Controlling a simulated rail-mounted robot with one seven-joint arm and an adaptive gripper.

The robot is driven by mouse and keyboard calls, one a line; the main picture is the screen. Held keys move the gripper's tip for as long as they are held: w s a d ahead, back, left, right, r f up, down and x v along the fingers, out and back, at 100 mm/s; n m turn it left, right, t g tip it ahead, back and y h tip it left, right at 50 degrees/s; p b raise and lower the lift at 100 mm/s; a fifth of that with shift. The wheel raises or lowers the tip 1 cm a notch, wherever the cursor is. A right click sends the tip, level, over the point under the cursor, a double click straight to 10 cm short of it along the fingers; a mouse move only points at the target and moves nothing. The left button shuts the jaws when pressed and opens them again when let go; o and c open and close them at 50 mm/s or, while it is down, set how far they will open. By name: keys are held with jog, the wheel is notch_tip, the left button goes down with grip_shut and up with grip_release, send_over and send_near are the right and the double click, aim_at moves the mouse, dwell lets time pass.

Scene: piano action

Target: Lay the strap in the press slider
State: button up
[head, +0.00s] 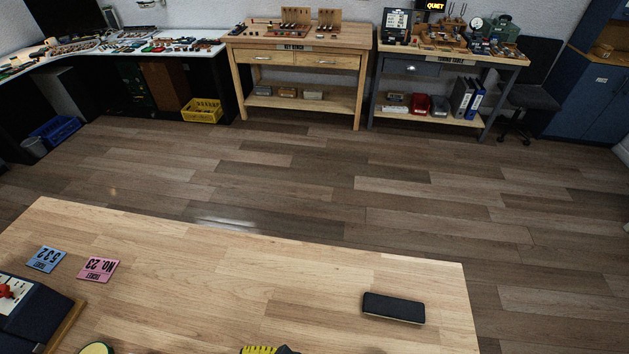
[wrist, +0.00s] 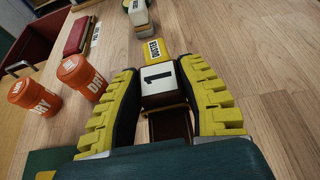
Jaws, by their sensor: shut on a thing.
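In the wrist view my gripper (wrist: 158,68) has yellow ribbed fingers with black inner pads. It is shut on a dark red-brown block with a white face marked 1 (wrist: 157,78), which sits between the fingers. A brown piece with a brass-coloured edge (wrist: 170,124) shows nearer the palm, between the fingers. I cannot tell whether it is part of the block. I cannot make out a strap or a press slider for certain in either view. My gripper is not in the head view.
In the wrist view, orange tubs (wrist: 75,72) stand left of the fingers, and a yellow RECORD tag (wrist: 153,49) lies beyond. In the head view the near table (head: 250,280) holds a black phone-like slab (head: 393,308), blue (head: 46,259) and pink (head: 98,269) cards. Workbenches stand across the floor.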

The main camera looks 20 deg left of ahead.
jog(key=shift+w+f+m+t, duration=0.1)
jog(key=shift+w+m+t, duration=0.4)
jog(key=shift+t, duration=0.1)
jog(key=w+d+r+m+t+h+p, duration=0.1)
jog(key=w+d+m+t+h, duration=0.35)
jog(key=d+m+t, duration=0.35)
jog(key=w+d+r+m+t+h, duration=0.1)
jog(key=w+d+m+t+h, duration=0.35)
jog(key=d, duration=0.65)
notch_tip(320, 180, up, 23)
jog(key=m+y+p, duration=0.1)
jog(key=y+p, duration=0.1)
jog(key=p, duration=2.6)
jog(key=shift+w+a+t, duration=0.25)
jog(key=shift+w+t, duration=0.1)
jog(key=shift+t, duration=0.1)
jog(key=shift+f, duration=0.15)
